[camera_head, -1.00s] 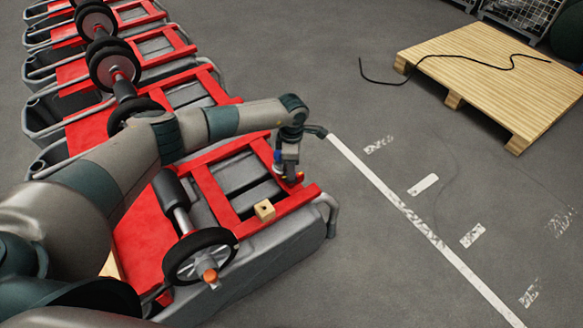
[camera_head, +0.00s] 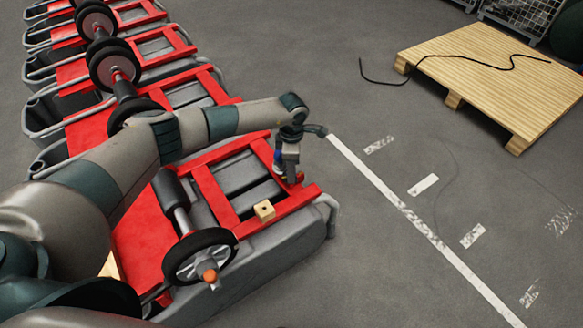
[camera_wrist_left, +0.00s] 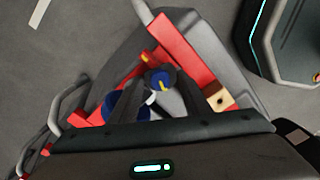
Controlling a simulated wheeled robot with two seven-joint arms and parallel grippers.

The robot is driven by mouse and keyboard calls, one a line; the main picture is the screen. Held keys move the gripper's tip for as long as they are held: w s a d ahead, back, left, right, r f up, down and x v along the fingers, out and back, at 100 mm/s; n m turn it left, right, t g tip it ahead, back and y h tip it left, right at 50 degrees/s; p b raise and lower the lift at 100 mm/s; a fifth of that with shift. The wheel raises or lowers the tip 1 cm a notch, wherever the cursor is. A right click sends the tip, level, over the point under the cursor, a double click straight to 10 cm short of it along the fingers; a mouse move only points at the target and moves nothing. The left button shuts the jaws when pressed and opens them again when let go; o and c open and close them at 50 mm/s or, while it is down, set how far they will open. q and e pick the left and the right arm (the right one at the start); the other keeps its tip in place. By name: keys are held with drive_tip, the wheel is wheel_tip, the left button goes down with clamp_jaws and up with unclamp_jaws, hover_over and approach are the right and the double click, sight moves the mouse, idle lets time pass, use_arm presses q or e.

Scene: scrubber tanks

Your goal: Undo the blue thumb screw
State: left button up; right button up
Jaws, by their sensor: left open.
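A blue knob with a yellow mark (camera_wrist_left: 160,79), which looks like the thumb screw, shows between the fingertips of my left gripper (camera_wrist_left: 160,75) in the left wrist view. I cannot tell whether the fingers touch it. A second, larger blue part (camera_wrist_left: 120,106) is partly hidden behind one finger. In the head view my left gripper (camera_head: 290,180) points down at the far end of the red frame (camera_head: 219,199) of the nearest scrubber tank. A bit of blue (camera_head: 277,160) shows beside it; the knob itself is hidden there. My right gripper is out of view.
A small wooden block with a hole (camera_head: 264,210) sits on the red frame near my gripper. A wheel (camera_head: 200,256) and a black roller (camera_head: 170,188) are nearer. More tanks stand behind.

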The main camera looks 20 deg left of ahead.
use_arm(q)
drive_tip(key=shift+w+r, duration=0.1)
drive_tip(key=shift+r, duration=0.6)
wheel_tip(320, 180, up, 16)
drive_tip(key=b, duration=0.1)
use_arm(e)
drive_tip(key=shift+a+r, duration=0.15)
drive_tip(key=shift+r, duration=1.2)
use_arm(q)
drive_tip(key=shift+f, duration=0.15)
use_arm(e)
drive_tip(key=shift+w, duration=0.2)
